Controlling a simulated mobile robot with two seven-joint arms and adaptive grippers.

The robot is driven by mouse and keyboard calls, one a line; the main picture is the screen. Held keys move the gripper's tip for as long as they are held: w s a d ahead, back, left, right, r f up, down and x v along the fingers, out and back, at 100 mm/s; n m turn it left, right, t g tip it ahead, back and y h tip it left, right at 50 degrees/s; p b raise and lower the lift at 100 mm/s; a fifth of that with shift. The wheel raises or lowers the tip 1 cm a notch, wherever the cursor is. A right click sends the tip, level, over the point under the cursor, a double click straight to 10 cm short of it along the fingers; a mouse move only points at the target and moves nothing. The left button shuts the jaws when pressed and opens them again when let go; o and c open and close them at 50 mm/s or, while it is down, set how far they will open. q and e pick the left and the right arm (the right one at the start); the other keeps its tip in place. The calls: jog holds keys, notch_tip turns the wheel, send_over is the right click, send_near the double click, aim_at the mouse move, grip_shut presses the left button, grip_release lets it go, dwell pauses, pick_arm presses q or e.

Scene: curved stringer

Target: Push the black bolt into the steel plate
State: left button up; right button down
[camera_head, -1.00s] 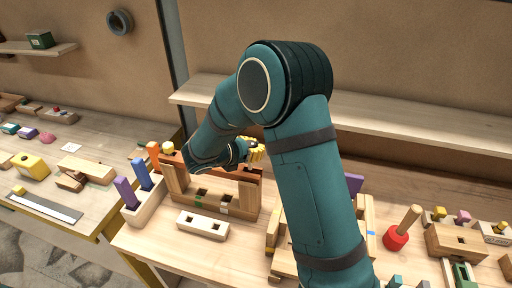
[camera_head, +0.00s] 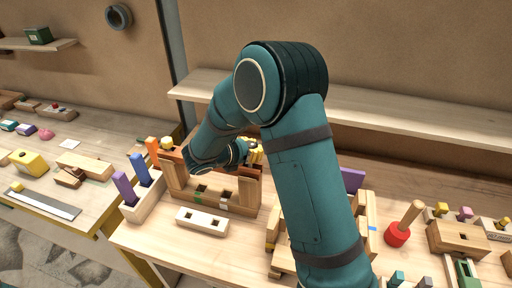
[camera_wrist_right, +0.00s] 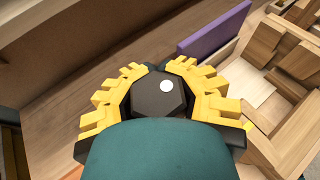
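My right gripper (camera_head: 256,150) is at the far side of the wooden frame on the table, with its yellow ribbed fingers partly hidden by my teal wrist. In the right wrist view its fingers (camera_wrist_right: 156,72) curve around a dark hexagonal head with a white spot, which looks like the black bolt (camera_wrist_right: 160,96). The fingers lie along the head's left and right sides and look closed on it. The bolt's shank is hidden, and the bolt cannot be made out in the head view. I cannot identify a steel plate in either view. My left gripper is out of view.
The wooden frame (camera_head: 215,200) stands under my wrist. A white two-hole block (camera_head: 202,221) lies in front, and a block with purple and blue pegs (camera_head: 145,200) stands left. A purple panel (camera_wrist_right: 215,30) is close to the right finger.

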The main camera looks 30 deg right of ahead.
jog(key=shift+f+b, duration=1.2)
jog(key=shift+f, duration=0.75)
jog(key=c, duration=0.9)
grip_release()
jog(key=v, duration=1.2)
jog(key=shift+f, duration=0.1)
